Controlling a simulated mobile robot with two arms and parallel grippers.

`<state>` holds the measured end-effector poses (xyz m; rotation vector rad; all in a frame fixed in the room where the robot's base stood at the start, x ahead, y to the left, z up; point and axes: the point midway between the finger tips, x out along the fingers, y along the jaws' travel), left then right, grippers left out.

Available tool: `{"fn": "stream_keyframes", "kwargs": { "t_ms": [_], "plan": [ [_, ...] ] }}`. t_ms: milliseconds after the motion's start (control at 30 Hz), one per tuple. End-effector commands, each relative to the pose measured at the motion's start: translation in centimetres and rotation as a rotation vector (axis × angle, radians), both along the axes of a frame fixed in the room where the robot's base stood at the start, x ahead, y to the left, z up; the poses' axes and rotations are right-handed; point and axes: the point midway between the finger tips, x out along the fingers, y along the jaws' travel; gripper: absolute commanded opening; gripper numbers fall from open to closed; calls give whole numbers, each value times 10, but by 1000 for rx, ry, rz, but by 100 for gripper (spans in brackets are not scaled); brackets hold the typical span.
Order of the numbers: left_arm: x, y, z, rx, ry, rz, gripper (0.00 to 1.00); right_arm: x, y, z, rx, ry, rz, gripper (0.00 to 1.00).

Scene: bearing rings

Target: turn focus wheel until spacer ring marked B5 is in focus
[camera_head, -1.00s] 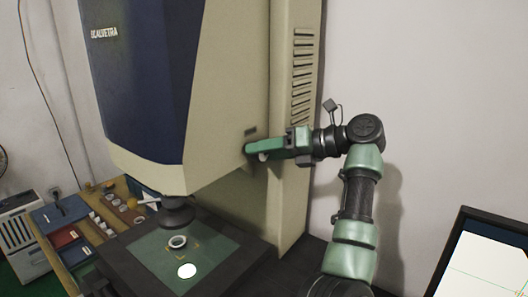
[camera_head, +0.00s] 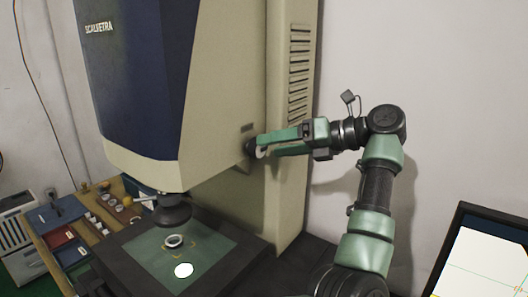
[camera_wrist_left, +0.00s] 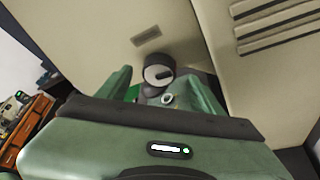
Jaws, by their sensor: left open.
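The focus wheel (camera_head: 251,148) is a dark round knob with a pale face on the side of the beige machine. It also shows in the left wrist view (camera_wrist_left: 158,72), ahead between the fingertips. My left gripper (camera_head: 265,147) is open, its green fingers reaching toward the wheel; it also shows in the left wrist view (camera_wrist_left: 157,78). I cannot tell whether a finger touches the wheel. A small pale ring (camera_head: 175,241) lies on the stage (camera_head: 215,244) below the lens; its marking is too small to read. My right gripper is not in view.
A screen (camera_head: 478,262) at the lower right shows white with thin lines, cut off by the frame. A bright light spot (camera_head: 183,270) lies on the stage. A wooden bench (camera_head: 98,232) with several rings and trays stands at the left.

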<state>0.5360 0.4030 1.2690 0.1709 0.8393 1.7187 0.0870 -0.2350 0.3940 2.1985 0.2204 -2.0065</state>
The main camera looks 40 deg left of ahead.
Motion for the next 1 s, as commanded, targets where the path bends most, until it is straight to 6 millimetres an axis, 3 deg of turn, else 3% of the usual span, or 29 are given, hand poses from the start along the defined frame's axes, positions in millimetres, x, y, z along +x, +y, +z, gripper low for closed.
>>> {"fn": "stream_keyframes", "kwargs": {
  "t_ms": [100,300,1000],
  "plan": [
    [7,-17,5,0,1,-2,66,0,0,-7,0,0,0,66],
    [11,-32,11,1,0,1,66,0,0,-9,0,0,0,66],
    [12,-32,11,1,1,1,66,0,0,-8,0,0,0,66]
  ]
}}
